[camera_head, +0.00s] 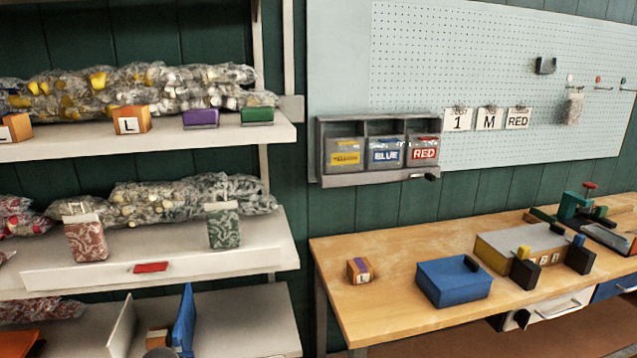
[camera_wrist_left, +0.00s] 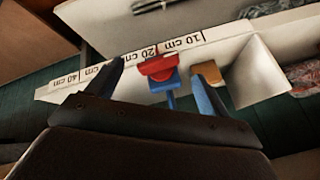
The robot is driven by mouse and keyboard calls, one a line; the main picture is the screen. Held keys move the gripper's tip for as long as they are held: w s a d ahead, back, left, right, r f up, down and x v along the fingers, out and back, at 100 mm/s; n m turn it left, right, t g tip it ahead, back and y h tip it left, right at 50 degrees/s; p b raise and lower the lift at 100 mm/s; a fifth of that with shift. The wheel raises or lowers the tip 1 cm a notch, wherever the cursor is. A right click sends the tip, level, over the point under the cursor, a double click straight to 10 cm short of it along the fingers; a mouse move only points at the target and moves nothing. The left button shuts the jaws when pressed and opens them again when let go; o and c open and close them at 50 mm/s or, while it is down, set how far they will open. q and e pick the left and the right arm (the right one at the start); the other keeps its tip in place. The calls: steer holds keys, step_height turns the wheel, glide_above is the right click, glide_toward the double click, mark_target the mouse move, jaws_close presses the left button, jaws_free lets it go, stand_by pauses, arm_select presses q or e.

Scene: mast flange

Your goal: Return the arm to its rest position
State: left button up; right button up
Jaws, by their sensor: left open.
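My left gripper (camera_wrist_left: 159,74) shows in the wrist view with its two dark fingers apart and nothing visibly held. Beyond the fingers are a red piece (camera_wrist_left: 160,67) and a blue piece (camera_wrist_left: 165,86), near a white board (camera_wrist_left: 100,76) printed with centimetre marks. I cannot tell how far they are from the fingertips. An orange-brown piece (camera_wrist_left: 208,72) sits behind the right finger. Neither gripper can be made out in the head view.
Shelves at left hold bagged parts, an orange L block (camera_head: 131,120) and a red piece (camera_head: 151,267). A blue upright panel (camera_head: 184,322) stands on the lower shelf. The wooden bench (camera_head: 390,310) at right carries a blue box (camera_head: 453,283) and a small L block (camera_head: 359,270).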

arm_select(q)
steer(key=s+d+f+g+h, duration=0.1)
steer(key=s+d+f, duration=0.5)
steer(key=s, duration=0.6)
steer(key=s+d+f+g+h, duration=0.1)
steer(key=s+d+f+g, duration=0.1)
steer(key=s+d+f, duration=0.4)
steer(key=s+d+f+n+g+h, duration=0.1)
steer(key=s+d+f, duration=0.5)
steer(key=s, duration=1.2)
steer(key=d, duration=0.4)
steer(key=shift+d+f+g, duration=0.15)
steer(key=shift+d+g, duration=0.15)
steer(key=shift+g, duration=0.1)
steer(key=shift+s, duration=0.1)
